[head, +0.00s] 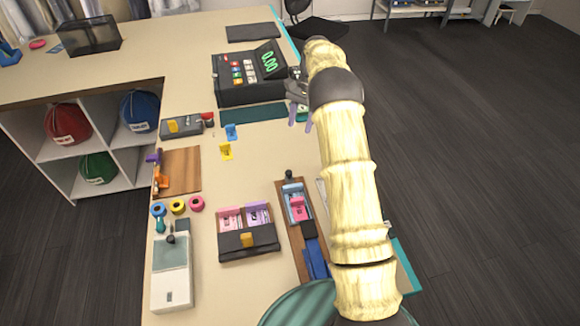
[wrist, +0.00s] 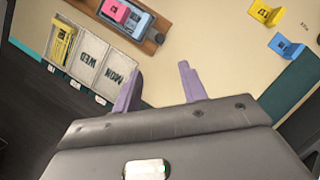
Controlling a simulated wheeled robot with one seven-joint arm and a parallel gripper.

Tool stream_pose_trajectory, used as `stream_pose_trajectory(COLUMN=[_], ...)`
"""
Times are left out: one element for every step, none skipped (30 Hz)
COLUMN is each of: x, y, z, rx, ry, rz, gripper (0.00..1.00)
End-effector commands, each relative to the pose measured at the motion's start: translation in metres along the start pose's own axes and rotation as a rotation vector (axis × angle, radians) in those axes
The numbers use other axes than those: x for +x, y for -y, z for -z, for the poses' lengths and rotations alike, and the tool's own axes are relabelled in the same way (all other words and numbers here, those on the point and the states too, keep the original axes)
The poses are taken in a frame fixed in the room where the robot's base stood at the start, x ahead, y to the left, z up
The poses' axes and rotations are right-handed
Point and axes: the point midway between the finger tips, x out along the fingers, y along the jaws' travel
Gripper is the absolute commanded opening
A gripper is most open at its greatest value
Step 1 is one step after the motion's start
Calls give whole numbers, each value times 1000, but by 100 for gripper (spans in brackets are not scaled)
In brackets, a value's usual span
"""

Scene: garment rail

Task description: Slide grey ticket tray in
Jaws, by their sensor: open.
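A blue-grey tray (head: 291,189) that looks like the grey ticket tray lies on a long wooden board (head: 291,240). A pink ticket (head: 297,208) lies in it, and a dark knob (head: 288,174) stands at its far end. The tray (wrist: 150,21) and the pink ticket (wrist: 117,11) also show at the top of the wrist view, with the knob (wrist: 159,38) at the tray's end. My gripper (head: 300,119) is open and empty, with purple fingers. It is beyond the tray, near the cash register, and apart from the tray. The fingers (wrist: 160,88) point over bare counter.
A cash register (head: 247,75) stands at the back. A dark case (head: 249,240) with pink and purple tickets lies left of the board. A day-labelled holder (wrist: 90,60) sits beside the board. Yellow (head: 225,151) and blue (head: 231,131) tags stand on the counter.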

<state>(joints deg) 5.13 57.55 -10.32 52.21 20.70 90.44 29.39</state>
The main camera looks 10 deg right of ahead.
Motion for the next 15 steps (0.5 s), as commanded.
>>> stream_pose_trajectory(x=[5,9,14,18,23,30,35,40,47,52,58,65,70,75,82], y=[0,0,0,-1,0,0,-1,-1,-1,0,0,0,0,-1,-1], z=[-1,-1,-1,-2,-2,-2,-2,-2,-2,-2,-2,-2,-2,-2,-2], rx=[0,0,0,0,0,0,0,1,0,0,-1,-1,0,1,1], ry=[2,3,2,2,3,3,3,2,3,3,3,3,2,3,2], rz=[-2,-2,-2,-3,-3,-3,-3,-3,-4,-3,-3,-2,-3,-3,-3], gripper=[42,42,42,42,42,42,42,42,42,42,42,42,42,42,42])
